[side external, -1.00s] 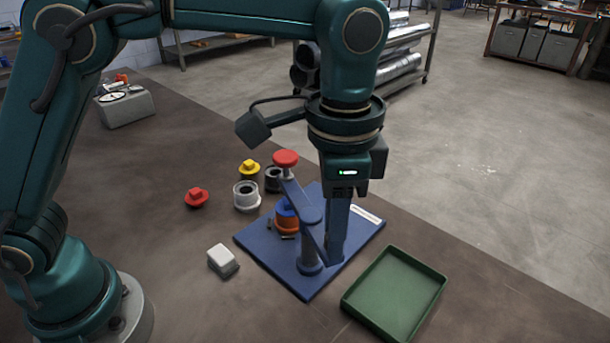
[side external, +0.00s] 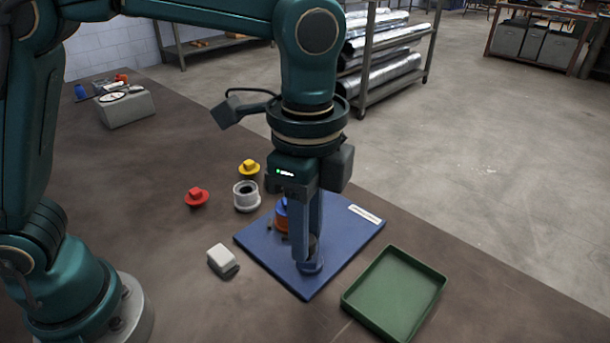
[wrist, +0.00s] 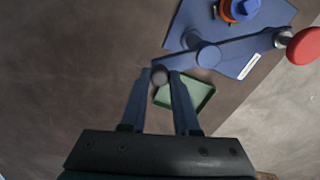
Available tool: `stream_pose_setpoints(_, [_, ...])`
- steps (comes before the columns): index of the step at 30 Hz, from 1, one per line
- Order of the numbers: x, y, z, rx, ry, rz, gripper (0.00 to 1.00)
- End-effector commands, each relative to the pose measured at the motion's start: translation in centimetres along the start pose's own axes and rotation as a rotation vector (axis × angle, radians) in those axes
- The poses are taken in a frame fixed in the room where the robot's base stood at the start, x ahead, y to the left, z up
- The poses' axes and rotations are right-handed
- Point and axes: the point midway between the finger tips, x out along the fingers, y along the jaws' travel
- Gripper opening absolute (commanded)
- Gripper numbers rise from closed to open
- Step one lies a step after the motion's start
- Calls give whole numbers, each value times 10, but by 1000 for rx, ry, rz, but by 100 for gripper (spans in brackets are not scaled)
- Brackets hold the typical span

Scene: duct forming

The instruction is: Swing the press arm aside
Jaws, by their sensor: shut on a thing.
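The press arm (wrist: 245,47) is a blue bar in the wrist view, with a red knob (wrist: 302,46) at its right end and a round pivot (wrist: 207,55) between. My gripper (wrist: 161,77) is shut on the dark grip at the bar's left end. The bar points away from the orange and blue stack (wrist: 240,9), which is not under the red knob. In the side view my gripper (side external: 306,254) is low over the blue base plate (side external: 350,235) and hides most of the press arm. The stack (side external: 282,219) shows partly behind the fingers.
A green tray (side external: 397,252) lies right of the plate. A white block (side external: 222,260), a red part (side external: 196,197), a white-rimmed cup (side external: 246,194) and a yellow-topped part (side external: 249,168) stand to the left. A grey box (side external: 125,107) is farther back.

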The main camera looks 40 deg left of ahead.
Motion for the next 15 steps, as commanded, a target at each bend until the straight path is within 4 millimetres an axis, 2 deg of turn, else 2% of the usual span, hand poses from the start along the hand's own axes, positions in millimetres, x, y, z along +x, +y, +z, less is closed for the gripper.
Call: stream_pose_setpoints(15, [-1, 4, 33, 486, 4, -1, 0])
